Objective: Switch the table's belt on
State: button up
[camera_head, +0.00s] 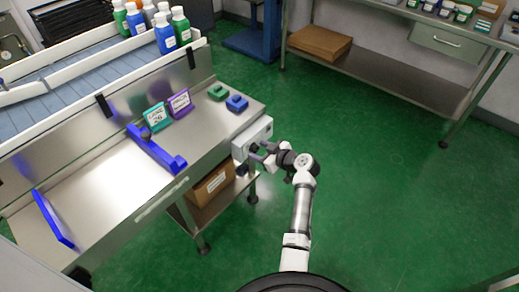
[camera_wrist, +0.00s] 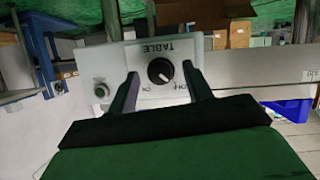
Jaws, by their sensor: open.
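A pale control box (camera_head: 252,138) is fixed at the right end of the steel table (camera_head: 98,215). In the wrist view its panel (camera_wrist: 98,67) appears upside down and reads TABLE. A round black knob (camera_wrist: 160,70) sits on it, its white mark slanting to the lower right, toward a small label I cannot read surely. A small round button (camera_wrist: 101,90) is left of the knob. My gripper (camera_head: 256,153) is in front of the box; in the wrist view its open fingers (camera_wrist: 160,72) stand either side of the knob. Contact cannot be told.
A blue-grey conveyor (camera_head: 52,92) with several bottles (camera_head: 164,35) runs behind the table. Blue guide parts (camera_head: 155,150) and small signs (camera_head: 156,118) are on the tabletop. A cardboard box (camera_head: 208,186) sits on the shelf below. Green floor (camera_head: 385,205) is clear to the right.

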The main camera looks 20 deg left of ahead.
jog(key=shift+w+a+f, duration=0.1)
jog(key=shift+w+a, duration=0.05)
jog(key=shift+a, duration=0.05)
jog(key=c, duration=1)
jog(key=shift+o, duration=0.2)
